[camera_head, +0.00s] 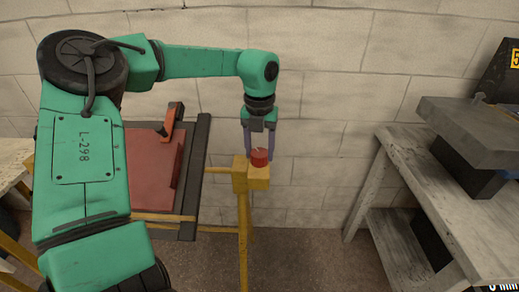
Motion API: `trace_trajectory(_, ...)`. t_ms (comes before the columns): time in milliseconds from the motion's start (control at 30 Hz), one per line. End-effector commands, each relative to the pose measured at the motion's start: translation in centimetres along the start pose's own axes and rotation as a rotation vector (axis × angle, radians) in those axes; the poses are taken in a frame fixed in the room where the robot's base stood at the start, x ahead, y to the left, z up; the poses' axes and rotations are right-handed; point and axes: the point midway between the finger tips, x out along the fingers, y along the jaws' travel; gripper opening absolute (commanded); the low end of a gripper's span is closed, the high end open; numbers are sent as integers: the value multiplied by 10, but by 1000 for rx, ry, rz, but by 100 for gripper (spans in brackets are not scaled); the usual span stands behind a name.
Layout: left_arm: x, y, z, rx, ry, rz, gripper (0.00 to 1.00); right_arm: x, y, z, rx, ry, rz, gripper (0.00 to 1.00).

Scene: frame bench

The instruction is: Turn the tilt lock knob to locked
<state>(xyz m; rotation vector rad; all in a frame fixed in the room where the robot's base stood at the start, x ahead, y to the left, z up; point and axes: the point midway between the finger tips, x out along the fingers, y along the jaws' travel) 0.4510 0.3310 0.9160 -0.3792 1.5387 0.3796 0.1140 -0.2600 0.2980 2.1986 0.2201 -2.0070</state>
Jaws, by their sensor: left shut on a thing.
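The tilt lock knob (259,158) is a small red cylinder on top of a yellow block (257,178) at the upper end of a yellow post. My left gripper (259,155) points straight down over it, with a finger on each side, and is shut on the knob. A small light mark shows near the knob's top, but it is too small to tell which setting it points to. The fingers and wrist hide part of the knob. My right gripper is not in view.
A dark frame (194,180) with a red-brown panel (152,165) and an orange clamp-like part (174,122) stands left of the post. A grey wooden bench (470,200) with a dark anvil-like block (478,135) stands at right. A block wall is behind.

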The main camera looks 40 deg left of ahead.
Motion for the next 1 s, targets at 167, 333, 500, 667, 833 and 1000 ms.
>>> trace_trajectory(167,-2,0,0,166,-2,-2,2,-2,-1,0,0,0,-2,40)
trace_trajectory(333,-2,0,0,327,-2,-1,2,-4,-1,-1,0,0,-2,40)
trace_trajectory(500,-2,0,0,489,-2,-1,2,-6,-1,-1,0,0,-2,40)
trace_trajectory(667,-2,0,0,641,-3,-1,2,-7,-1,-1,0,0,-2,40)
trace_trajectory(833,-2,-1,0,802,-3,-2,2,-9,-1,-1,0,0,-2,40)
trace_trajectory(1000,-2,-1,1,963,-4,-2,2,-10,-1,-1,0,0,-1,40)
